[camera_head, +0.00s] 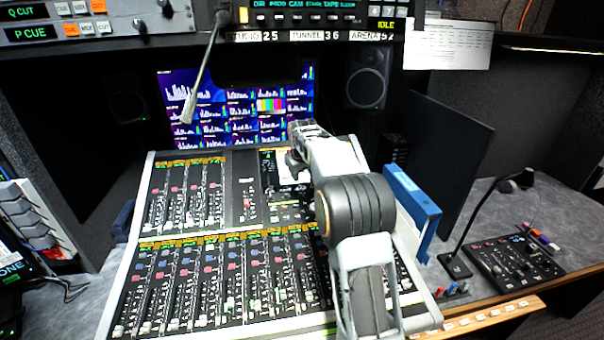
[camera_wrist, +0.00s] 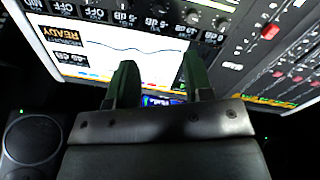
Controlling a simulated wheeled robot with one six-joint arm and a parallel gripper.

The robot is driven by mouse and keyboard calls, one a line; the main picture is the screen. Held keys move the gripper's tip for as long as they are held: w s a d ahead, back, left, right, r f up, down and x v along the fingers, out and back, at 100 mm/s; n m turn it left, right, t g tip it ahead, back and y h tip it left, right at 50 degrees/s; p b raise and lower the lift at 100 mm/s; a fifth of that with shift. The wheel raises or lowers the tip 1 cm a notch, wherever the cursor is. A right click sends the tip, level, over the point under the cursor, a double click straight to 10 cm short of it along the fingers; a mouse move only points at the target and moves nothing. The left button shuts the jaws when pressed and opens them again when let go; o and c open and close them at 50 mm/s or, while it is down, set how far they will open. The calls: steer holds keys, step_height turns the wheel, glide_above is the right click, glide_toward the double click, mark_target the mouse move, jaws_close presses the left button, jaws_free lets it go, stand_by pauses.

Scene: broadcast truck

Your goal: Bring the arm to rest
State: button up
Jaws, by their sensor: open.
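My arm reaches out over the mixing console (camera_head: 180,235) in the head view, its thick dark joint covering part of the console's right side. My gripper (camera_head: 297,160) is at the far end of the arm, above the console's upper section near a small lit screen. In the wrist view my gripper (camera_wrist: 158,75) shows two dark green fingers set apart, with nothing between them. Beyond the fingers is the console's lit screen (camera_wrist: 110,45) with a curve on it. The exact gap between fingertips and console cannot be told.
A blue binder (camera_head: 412,205) stands just right of my arm. A dark panel (camera_head: 440,165) rises behind it. A gooseneck microphone (camera_head: 485,215) and small control box (camera_head: 515,262) are at the right. Another gooseneck microphone (camera_head: 200,80) hangs above. Monitors (camera_head: 235,105) and a speaker (camera_head: 367,77) are behind.

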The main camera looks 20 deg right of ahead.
stand_by(0.3)
steer(key=s+a+f+m+g, duration=0.1)
steer(key=s+f+g, duration=0.1)
steer(key=s+f, duration=0.3)
steer(key=s+a, duration=0.3)
steer(key=s, duration=0.6)
steer(key=s+a+r+y, duration=0.1)
steer(key=s+a, duration=0.3)
steer(key=s, duration=0.6)
steer(key=s+a+t, duration=0.1)
steer(key=s+a, duration=0.3)
steer(key=s, duration=0.6)
steer(key=shift+s+a+r+m+y, duration=0.2)
steer(key=shift+r+m+y, duration=0.1)
steer(key=shift+r, duration=0.1)
